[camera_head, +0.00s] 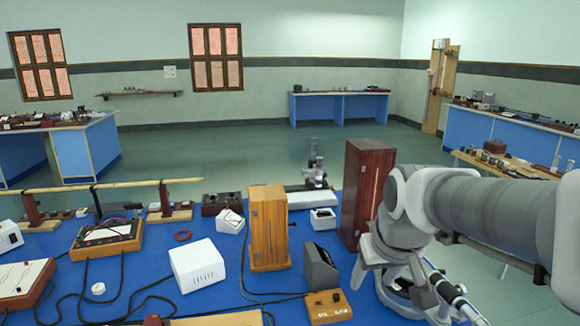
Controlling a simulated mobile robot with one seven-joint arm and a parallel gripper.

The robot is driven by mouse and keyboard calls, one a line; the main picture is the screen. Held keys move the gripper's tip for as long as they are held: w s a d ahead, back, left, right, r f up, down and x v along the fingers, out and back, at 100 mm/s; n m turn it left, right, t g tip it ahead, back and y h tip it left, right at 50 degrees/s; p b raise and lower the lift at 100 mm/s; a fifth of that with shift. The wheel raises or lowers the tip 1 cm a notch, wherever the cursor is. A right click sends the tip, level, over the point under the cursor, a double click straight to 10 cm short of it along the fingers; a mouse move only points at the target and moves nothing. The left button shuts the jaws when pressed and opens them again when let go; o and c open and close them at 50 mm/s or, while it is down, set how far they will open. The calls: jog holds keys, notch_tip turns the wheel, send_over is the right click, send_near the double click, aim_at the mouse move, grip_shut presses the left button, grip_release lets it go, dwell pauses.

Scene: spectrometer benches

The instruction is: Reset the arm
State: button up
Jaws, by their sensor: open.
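My arm comes in from the right edge, above the right end of the blue bench (215,249). Its end points down, and my gripper (388,279) is low over the bench's right part. Its two pale fingers stand apart, and I see nothing held between them. A grey and black instrument with a metal tube (446,292) is just below and beside the fingers, partly hidden by them. I cannot tell whether the fingers touch it.
A tall dark brown cabinet (366,196) stands just left of my arm. A lighter wooden cabinet (268,228), a grey wedge-shaped box (320,267) and a white box (197,265) are farther left. Cables cross the bench's left part. Other blue benches stand behind, with open floor (220,155) between.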

jog(key=s+m, duration=0.1)
jog(key=s, duration=1.2)
jog(key=shift+s+f, duration=0.15)
jog(key=shift+s, duration=0.15)
